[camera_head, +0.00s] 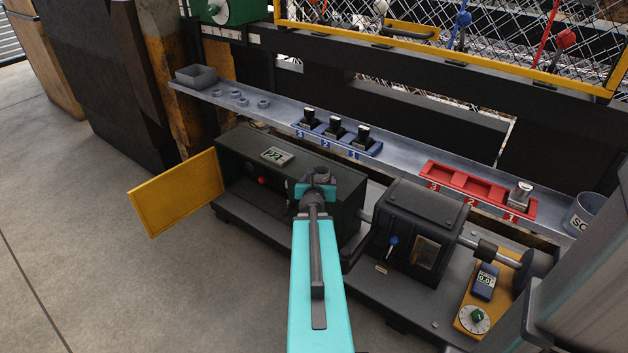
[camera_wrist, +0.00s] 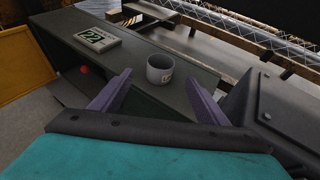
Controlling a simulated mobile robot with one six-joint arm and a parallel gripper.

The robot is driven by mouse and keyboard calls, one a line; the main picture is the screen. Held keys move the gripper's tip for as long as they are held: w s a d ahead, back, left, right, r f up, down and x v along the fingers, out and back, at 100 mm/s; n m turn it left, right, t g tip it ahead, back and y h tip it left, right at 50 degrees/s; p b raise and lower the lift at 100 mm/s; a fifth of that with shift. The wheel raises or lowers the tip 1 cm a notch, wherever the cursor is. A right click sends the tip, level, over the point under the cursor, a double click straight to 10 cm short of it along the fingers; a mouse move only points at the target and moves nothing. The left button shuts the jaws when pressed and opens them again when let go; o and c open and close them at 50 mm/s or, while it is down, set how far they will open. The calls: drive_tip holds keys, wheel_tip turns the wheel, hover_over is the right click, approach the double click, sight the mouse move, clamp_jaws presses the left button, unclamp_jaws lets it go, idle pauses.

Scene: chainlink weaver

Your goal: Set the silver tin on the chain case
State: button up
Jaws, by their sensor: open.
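In the wrist view my gripper (camera_wrist: 161,78) is open, one finger left and one right of the tin, with visible gaps. The tin appears to rest on the case, not held.
A dark machine housing (camera_head: 412,230) stands right of the case. Behind runs a metal shelf (camera_head: 400,155) with a blue tray (camera_head: 335,142), a red tray (camera_head: 470,187), a grey bin (camera_head: 196,77) and a labelled grey cup (camera_head: 582,212). The floor at left is clear.

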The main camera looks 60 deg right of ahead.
drive_tip(key=shift+a+r, duration=0.1)
drive_tip(key=shift+s, duration=0.1)
idle(0.7)
drive_tip(key=w+a+f+m+g+y, duration=0.15)
drive_tip(key=a+f+m, duration=0.25)
drive_tip(key=a+f, duration=0.5)
drive_tip(key=w+a+f+m+g+y, duration=0.1)
drive_tip(key=w+a+f+m+y, duration=0.25)
drive_tip(key=a+f, duration=0.6)
drive_tip(key=w+a+f+m+g+y, duration=0.15)
drive_tip(key=a+f+m, duration=0.4)
drive_tip(key=a, duration=0.75)
drive_tip(key=s+a+f+m+g+y, duration=0.1)
drive_tip(key=s+a+f+m+y, duration=0.2)
drive_tip(key=a, duration=0.5)
drive_tip(key=s+a+f+m+g+y, duration=0.1)
drive_tip(key=s+a+f, duration=0.2)
drive_tip(key=a+f, duration=0.35)
drive_tip(key=s+a+f+m+g+y, duration=0.1)
drive_tip(key=s+a+m+g, duration=0.1)
drive_tip(key=s+a, duration=0.4)
drive_tip(key=s+a+m+g, duration=0.2)
drive_tip(key=s+a+m, duration=0.2)
drive_tip(key=s+a, duration=0.3)
drive_tip(key=a, duration=0.4)
drive_tip(key=shift+a+f+g+y, duration=0.2)
drive_tip(key=shift+f+g+y, duration=0.15)
drive_tip(key=shift+g, duration=0.05)
